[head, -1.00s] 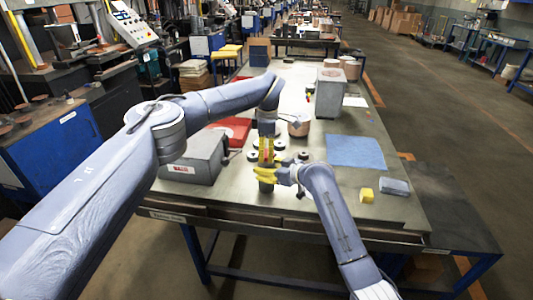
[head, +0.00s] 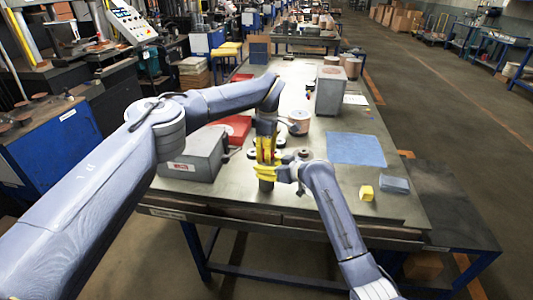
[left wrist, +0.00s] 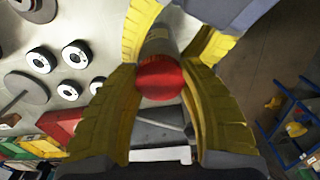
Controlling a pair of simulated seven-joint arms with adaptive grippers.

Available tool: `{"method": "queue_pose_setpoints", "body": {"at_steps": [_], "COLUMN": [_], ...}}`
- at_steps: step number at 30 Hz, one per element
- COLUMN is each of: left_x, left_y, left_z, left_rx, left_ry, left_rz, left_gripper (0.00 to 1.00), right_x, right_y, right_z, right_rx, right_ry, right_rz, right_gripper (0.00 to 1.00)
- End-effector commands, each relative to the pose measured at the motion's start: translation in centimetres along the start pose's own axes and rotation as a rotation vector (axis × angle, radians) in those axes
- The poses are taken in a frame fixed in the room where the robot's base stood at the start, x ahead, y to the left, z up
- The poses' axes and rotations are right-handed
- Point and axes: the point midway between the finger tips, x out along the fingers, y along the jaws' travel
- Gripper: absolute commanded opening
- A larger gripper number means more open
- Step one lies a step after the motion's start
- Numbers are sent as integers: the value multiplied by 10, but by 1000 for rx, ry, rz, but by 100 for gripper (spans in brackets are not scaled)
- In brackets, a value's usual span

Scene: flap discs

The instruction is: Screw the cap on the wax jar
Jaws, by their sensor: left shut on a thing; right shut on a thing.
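The red cap (left wrist: 160,78) is between the yellow fingers of my left gripper (left wrist: 168,112) in the left wrist view. The wax jar (left wrist: 158,44), a grey cylinder, is directly behind the cap and in line with it. I cannot tell how far the cap sits on the jar. My left gripper (head: 265,150) points down from above in the head view, shut on the cap, which its fingers hide there. My right gripper (head: 270,173) comes in low from the right, shut on the jar. The jar's dark lower end (head: 266,186) shows below its fingers, above the table.
A grey box (head: 195,155) stands left of the grippers, with a red tray (head: 236,127) behind it. Several flap discs (left wrist: 75,54) lie close by on the table. A blue mat (head: 356,149), yellow block (head: 366,193) and blue-grey block (head: 395,184) lie right.

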Motion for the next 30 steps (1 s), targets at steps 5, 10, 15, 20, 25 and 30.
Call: {"method": "queue_pose_setpoints", "body": {"at_steps": [5,10,15,20,25,30], "left_x": [-1,-1,-1,0,0,0], "left_y": [0,0,0,0,0,0], "left_z": [0,0,0,0,1,1], "left_rx": [305,593,873,1082,1192,1208], "left_ry": [1,1,-1,-2,-4,-4], "left_rz": [9,16,23,28,31,32], "left_gripper": [30,30,30,30,30,30], "right_x": [1,1,1,1,1,1], "right_y": [-1,-1,-1,-1,-1,-1], "right_z": [2,2,2,2,2,2], "right_rx": [0,0,0,0,0,0], "right_ry": [-3,-3,-3,-4,-4,-4], "right_rz": [-1,-1,-1,-1,-1,-1], "right_gripper": [0,0,0,0,0,0]}}
